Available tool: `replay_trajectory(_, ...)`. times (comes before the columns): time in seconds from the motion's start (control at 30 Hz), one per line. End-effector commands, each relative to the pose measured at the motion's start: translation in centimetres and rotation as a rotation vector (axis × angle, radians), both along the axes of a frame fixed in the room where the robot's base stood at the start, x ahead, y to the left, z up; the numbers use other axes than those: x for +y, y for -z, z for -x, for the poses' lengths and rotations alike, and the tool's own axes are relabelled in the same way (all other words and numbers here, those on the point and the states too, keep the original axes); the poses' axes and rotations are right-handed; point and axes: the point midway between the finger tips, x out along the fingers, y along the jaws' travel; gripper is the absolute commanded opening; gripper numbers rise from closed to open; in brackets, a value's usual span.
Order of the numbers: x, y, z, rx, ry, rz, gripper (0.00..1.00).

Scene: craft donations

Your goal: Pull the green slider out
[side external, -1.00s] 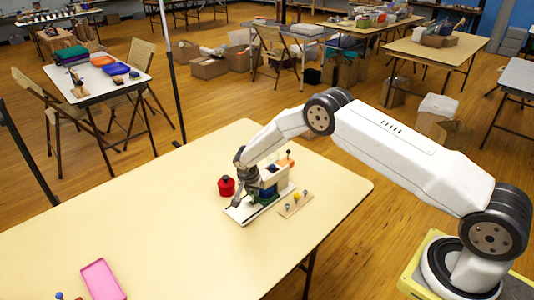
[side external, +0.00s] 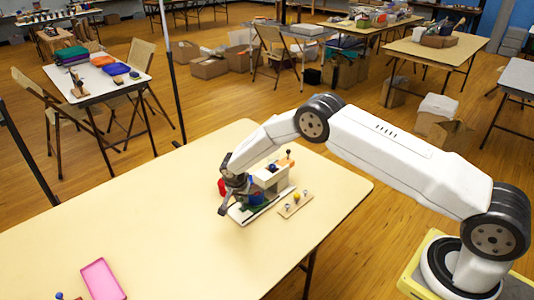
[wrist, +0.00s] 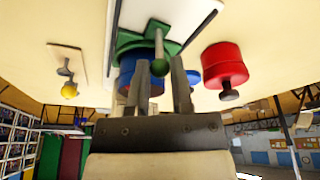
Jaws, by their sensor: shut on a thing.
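My gripper (wrist: 161,75) is shut on the slider's knob. In the side external view my gripper (side external: 224,209) is low at the left end of the white base (side external: 268,207).
A red lidded pot (wrist: 225,65) stands close beside the fixture. A small wooden board with knobs (side external: 295,205) lies on its other side. A pink tray (side external: 102,280) lies far off at the front left. The table (side external: 150,215) to the left is clear.

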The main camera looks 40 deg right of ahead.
Motion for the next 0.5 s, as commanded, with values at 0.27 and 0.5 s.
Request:
replay_trajectory(0.27, 1.5, 0.0, 0.0, 0.000, 0.000, 0.000, 0.00)
replay_trajectory(0.5, 2.7, 0.0, 0.0, 0.000, -0.002, 0.000, 0.00)
